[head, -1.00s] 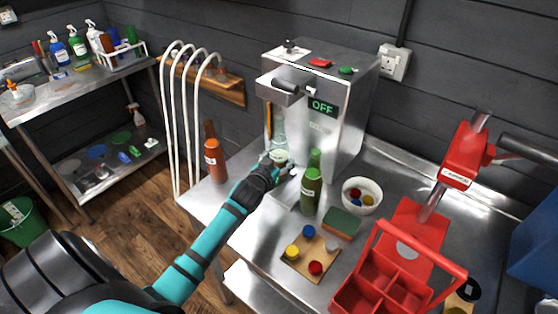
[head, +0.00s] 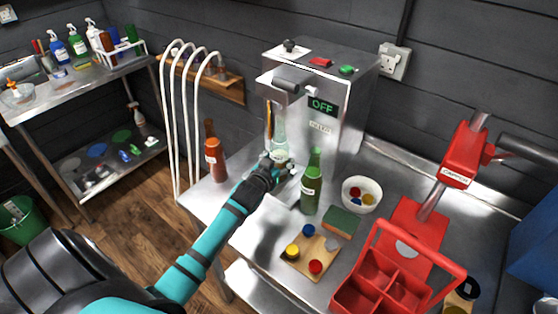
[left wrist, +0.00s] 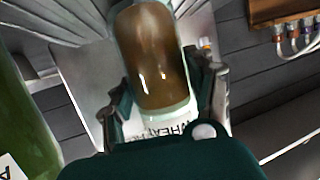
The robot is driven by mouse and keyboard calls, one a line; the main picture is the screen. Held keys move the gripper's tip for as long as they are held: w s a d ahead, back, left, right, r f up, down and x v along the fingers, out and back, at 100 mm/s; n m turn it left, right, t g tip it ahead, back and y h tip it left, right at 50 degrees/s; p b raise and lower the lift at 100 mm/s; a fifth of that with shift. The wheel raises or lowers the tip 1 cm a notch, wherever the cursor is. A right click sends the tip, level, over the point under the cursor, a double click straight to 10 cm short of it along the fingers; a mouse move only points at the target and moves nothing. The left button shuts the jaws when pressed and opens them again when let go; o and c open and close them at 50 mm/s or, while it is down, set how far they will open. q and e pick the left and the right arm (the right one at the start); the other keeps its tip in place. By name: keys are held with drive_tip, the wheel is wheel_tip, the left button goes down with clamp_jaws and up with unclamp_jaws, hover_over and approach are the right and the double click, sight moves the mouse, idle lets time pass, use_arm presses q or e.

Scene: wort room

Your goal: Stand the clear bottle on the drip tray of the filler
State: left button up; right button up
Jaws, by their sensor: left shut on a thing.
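The clear bottle (head: 279,138) stands about upright at the front of the steel filler (head: 335,125), below its spout. My left gripper (head: 277,168) is shut on its lower part. In the left wrist view the bottle (left wrist: 152,60) sits between the two fingers (left wrist: 162,105), with a white label partly readable as "WHEAT" near the grip. Brown shows in or through its glass; I cannot tell which. The drip tray is largely hidden behind the gripper and bottle, and I cannot tell whether the bottle's base touches it. My right gripper is not in view.
A green bottle (head: 312,187) stands close right of the gripper, and a brown bottle (head: 214,155) stands to the left. A white bowl (head: 361,207), a sponge (head: 342,221), a cap board (head: 298,262), a red carrier (head: 385,280) and a red capper (head: 465,158) occupy the right side.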

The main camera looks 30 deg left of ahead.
use_arm(q)
drive_tip(key=shift+r, duration=0.1)
drive_tip(key=o, duration=1)
drive_tip(key=v, duration=1.2)
